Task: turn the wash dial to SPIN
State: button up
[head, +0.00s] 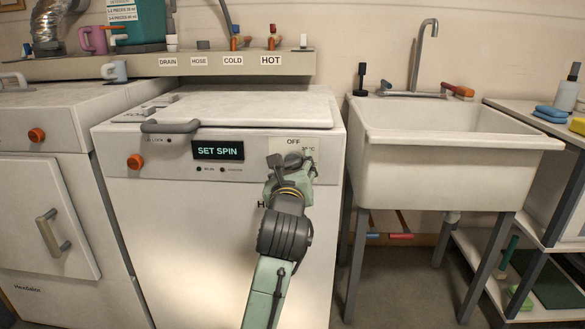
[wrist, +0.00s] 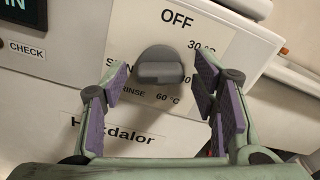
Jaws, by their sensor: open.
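The wash dial (wrist: 160,66) is a dark grey knob on a white label panel in the wrist view. OFF is printed above it, 30 °C to its right, 60 °C at lower right and RINSE at lower left. A label on its left is mostly hidden by a finger. Which mark the dial points at is unclear. My gripper (wrist: 162,78) is open, with purple-padded fingers left and right of the dial and visible gaps to it. In the head view my gripper (head: 291,166) covers the dial. The washer display (head: 218,150) reads SET SPIN.
An orange knob (head: 135,161) and a lid handle (head: 170,127) are on the washer's left. A white sink (head: 450,150) stands to the right, with a gap between.

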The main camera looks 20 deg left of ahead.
jog(key=v, duration=0.7)
jog(key=shift+s, duration=0.3)
jog(key=shift+d, duration=0.1)
